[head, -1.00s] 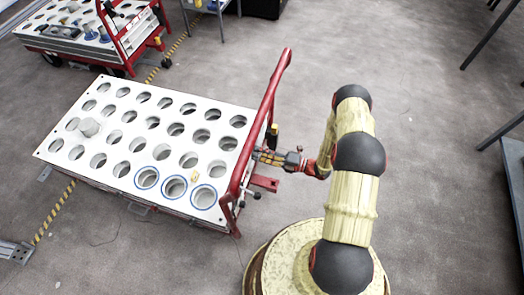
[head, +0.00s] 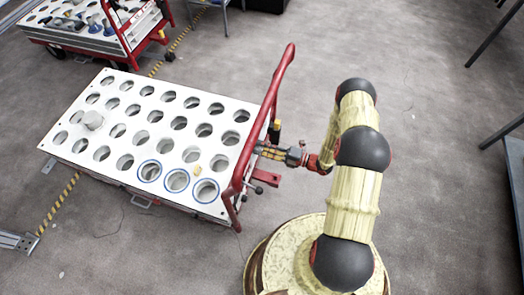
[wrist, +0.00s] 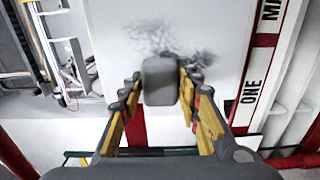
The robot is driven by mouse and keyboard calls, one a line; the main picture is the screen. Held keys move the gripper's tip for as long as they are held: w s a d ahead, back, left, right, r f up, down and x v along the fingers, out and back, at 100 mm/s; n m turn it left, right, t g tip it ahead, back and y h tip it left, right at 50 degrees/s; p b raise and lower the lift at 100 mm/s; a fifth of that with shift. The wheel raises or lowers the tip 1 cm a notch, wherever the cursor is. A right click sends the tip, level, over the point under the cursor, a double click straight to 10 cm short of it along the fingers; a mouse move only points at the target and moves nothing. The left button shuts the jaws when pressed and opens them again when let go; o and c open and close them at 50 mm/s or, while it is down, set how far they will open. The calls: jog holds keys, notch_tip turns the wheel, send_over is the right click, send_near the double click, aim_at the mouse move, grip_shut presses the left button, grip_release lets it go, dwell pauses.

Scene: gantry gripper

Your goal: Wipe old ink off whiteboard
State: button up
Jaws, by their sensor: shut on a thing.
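A white board (wrist: 225,30) fills the upper middle of the wrist view. It carries a dark, smeared ink patch (wrist: 160,35), with more grey smudging (wrist: 203,58) to its right. My gripper (wrist: 161,82) has yellow and grey fingers and is shut on a grey block-shaped eraser (wrist: 160,80). The eraser overlaps the lower edge of the ink in the picture; I cannot tell if it touches the board. In the head view, my gripper (head: 266,150) reaches left to the red rail at the cart's end. The eraser and the inked face cannot be made out there.
A white-topped cart (head: 105,168) with rows of round holes and a red rail (head: 268,105) stands left of my arm. A second cart (head: 100,45) is behind. A dark rack (head: 513,155) stands at the right. Floor between is clear.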

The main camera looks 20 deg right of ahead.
jog(key=shift+w+d, duration=0.5)
jog(key=shift+w, duration=0.3)
jog(key=w+d+b, duration=0.1)
jog(key=w, duration=0.1)
jog(key=w+d+b, duration=0.2)
jog(key=shift+w+d, duration=0.2)
jog(key=shift+d, duration=0.1)
jog(key=shift+v, duration=3)
jog(key=shift+s+d, duration=0.1)
jog(key=shift+s, duration=0.05)
jog(key=shift+v, duration=1.35)
jog(key=shift+d, duration=0.1)
